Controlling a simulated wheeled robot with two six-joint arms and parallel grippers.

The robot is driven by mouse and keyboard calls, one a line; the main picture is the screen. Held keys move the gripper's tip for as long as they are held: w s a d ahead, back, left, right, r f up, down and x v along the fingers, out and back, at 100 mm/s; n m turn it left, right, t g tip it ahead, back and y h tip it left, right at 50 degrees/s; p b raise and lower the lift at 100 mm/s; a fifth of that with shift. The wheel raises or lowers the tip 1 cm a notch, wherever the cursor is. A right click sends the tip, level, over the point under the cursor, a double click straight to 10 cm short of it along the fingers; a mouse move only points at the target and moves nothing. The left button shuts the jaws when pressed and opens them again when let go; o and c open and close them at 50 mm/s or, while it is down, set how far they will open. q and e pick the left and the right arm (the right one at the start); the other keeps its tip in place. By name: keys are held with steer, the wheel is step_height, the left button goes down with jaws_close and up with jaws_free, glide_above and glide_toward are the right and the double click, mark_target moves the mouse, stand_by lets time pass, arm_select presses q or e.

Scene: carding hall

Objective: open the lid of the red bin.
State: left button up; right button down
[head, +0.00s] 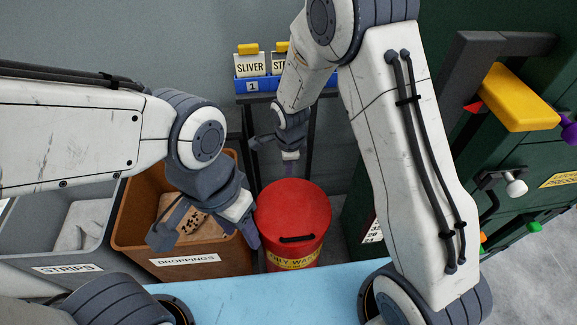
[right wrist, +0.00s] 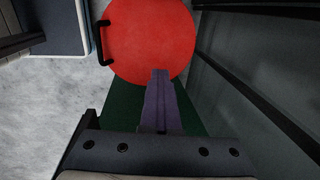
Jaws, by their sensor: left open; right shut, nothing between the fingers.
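The red bin (head: 308,257) stands upright on the floor at the centre of the head view, with a yellow label partly reading "WASTE". Its round red lid (head: 292,208) lies flat and closed, with a black bar handle (head: 297,239) on the near side. The right wrist view shows the lid (right wrist: 150,35) from above, its handle (right wrist: 104,42) at the left rim. My right gripper (head: 290,166) is shut and empty at the far side of the lid; whether it touches is unclear. My left gripper (head: 206,238) is open and empty, left of the lid, one finger near its rim.
A brown droppings bin (head: 205,264) stands left of the red bin, with a grey strips bin (head: 85,262) beyond. A blue rack (head: 255,84) with cards is behind. A green machine (head: 520,165) is at right. A light-blue surface (head: 270,297) lies in front.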

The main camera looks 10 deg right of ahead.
stand_by(0.8)
steer(key=c, duration=0.8)
jaws_free()
steer(key=shift+c, duration=0.2)
steer(key=shift+r, duration=0.1)
step_height(320, 180, up, 10)
steer(key=s, duration=0.1)
steer(key=shift+s+b, duration=0.2)
steer(key=shift+b, duration=0.25)
steer(key=shift+r, duration=0.1)
steer(key=shift+c, duration=0.4)
